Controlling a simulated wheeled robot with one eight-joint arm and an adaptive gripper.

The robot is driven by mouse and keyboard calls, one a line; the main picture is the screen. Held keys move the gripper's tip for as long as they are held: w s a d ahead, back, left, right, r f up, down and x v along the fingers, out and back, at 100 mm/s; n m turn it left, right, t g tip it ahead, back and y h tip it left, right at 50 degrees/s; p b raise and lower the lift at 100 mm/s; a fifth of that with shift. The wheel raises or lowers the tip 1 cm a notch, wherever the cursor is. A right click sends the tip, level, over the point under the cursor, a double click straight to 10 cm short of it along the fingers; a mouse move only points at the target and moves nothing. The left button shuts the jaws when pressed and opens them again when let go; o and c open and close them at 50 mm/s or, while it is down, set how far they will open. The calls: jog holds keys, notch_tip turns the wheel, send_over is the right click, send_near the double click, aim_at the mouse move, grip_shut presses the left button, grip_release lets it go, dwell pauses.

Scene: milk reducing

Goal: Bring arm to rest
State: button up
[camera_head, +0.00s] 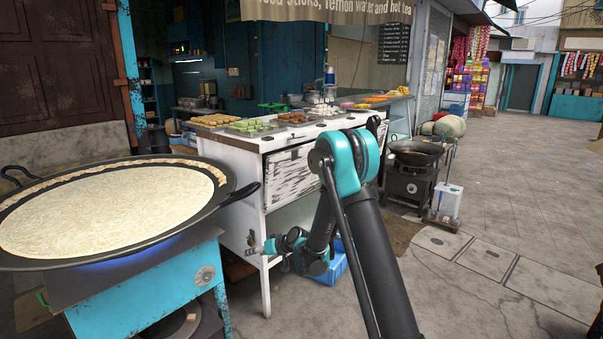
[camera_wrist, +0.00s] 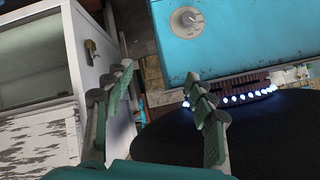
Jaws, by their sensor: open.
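My arm (camera_head: 368,220) rises from the lower right, bends at a teal joint and folds down in front of the white counter. My gripper (camera_head: 258,248) points left at the counter's lower left corner, to the right of the blue stove. In the wrist view my gripper (camera_wrist: 158,85) has its two fingers well apart, with nothing between them. The blue stove (camera_head: 150,296) carries a wide black pan (camera_head: 232,200) of pale milk (camera_head: 110,208). The stove's knob (camera_wrist: 187,20) and lit flames (camera_wrist: 245,96) show beyond the fingers in the wrist view.
The white counter (camera_head: 236,173) with trays of sweets stands behind my arm; its side (camera_wrist: 97,70) is close left in the wrist view. A blue crate (camera_head: 328,268) sits beneath it. A black wok on a burner (camera_head: 411,185) stands to the right. Paving at right is open.

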jog(key=s+d+r+m+h, duration=0.2)
jog(key=s+d+r+h, duration=0.1)
jog(key=s+d, duration=0.9)
jog(key=s+d+r+m+g+h, duration=0.1)
jog(key=s+d+r, duration=0.4)
jog(key=s+d, duration=0.7)
jog(key=d+m+h, duration=0.1)
jog(key=d+h, duration=0.1)
jog(key=d, duration=0.2)
jog(key=shift+d+r+h, duration=0.25)
jog(key=shift+r+h, duration=0.05)
jog(key=shift+r, duration=0.05)
jog(key=s+d+f+h, duration=0.1)
jog(key=s+d, duration=0.1)
jog(key=s, duration=0.2)
jog(key=s+d+m, duration=0.1)
jog(key=s+d, duration=0.2)
jog(key=s, duration=0.1)
jog(key=s+d+f+g+h, duration=0.1)
jog(key=s+d, duration=0.2)
jog(key=s, duration=0.1)
jog(key=shift+s+f+m+h, duration=0.1)
jog(key=shift+f+m+h, duration=0.2)
jog(key=shift+m, duration=0.1)
